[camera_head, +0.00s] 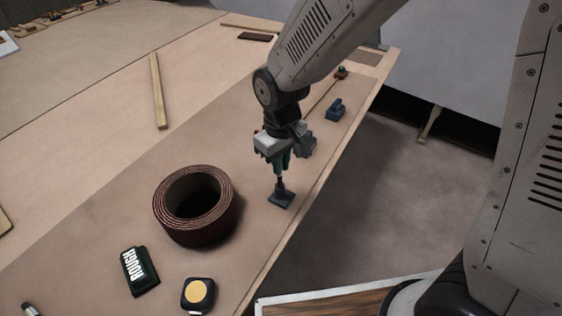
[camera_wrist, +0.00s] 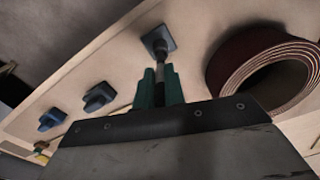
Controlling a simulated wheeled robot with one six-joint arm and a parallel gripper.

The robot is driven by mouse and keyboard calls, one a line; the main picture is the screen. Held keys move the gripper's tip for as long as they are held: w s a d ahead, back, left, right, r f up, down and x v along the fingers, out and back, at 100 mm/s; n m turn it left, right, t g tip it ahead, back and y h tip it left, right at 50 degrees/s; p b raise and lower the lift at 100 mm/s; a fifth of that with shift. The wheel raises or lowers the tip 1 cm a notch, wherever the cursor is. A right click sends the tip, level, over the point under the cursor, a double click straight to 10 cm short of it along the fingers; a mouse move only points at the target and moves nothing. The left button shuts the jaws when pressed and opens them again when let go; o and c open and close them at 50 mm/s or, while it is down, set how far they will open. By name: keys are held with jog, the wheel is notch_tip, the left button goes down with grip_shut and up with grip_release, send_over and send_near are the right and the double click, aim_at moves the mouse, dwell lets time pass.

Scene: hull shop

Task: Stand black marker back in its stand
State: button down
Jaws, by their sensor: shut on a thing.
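My gripper (camera_head: 277,168), with green fingers, points down over the bench and is shut on the black marker (camera_head: 279,183). In the wrist view the marker (camera_wrist: 165,75) shows dark between the green fingers (camera_wrist: 158,88). It is roughly upright, with its lower end at a dark blue-grey stand (camera_head: 284,201) with a square base. The stand also shows in the wrist view (camera_wrist: 152,37). The marker's lower end overlaps the stand in both views; I cannot tell how deep it sits or whether it touches.
A brown-red abrasive roll (camera_head: 168,213) stands left of the stand. Blue blocks (camera_wrist: 98,97) (camera_wrist: 52,119) lie along the bench edge beyond the gripper. A wooden strip (camera_head: 158,90) lies farther left.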

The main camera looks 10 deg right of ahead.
jog(key=shift+f, duration=0.7)
dwell(0.9)
jog(key=c, duration=1.4)
grip_release()
jog(key=shift+r, duration=0.1)
notch_tip(320, 180, up, 8)
jog(key=shift+f, duration=0.15)
